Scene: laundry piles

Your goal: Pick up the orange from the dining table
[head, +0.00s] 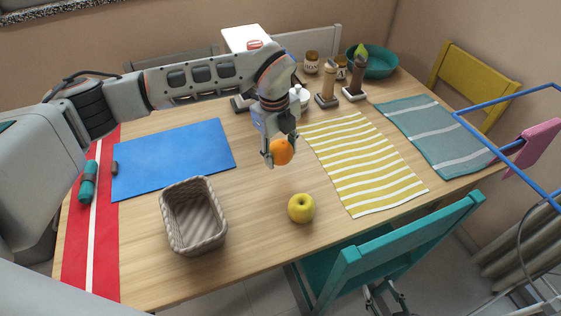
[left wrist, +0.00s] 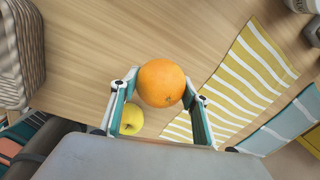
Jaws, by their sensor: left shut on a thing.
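The orange (head: 284,152) is between the fingers of my left gripper (head: 281,157), which is shut on it. It appears to be held above the wooden dining table (head: 262,205). In the left wrist view the orange (left wrist: 161,83) sits between the two teal-lined fingers of the left gripper (left wrist: 160,97) and looks much larger than the apple. My right gripper (head: 384,295) shows low in the head view by the teal chair, partly cut off, with its fingers apart and nothing seen between them.
A yellow apple (head: 301,208) lies in front of the orange. A woven basket (head: 222,235) stands left of it, near a blue mat (head: 175,158). A yellow striped cloth (head: 365,165) lies to the right. Jars, mills and a teal bowl (head: 382,64) stand behind. A teal chair (head: 400,245) is at the front edge.

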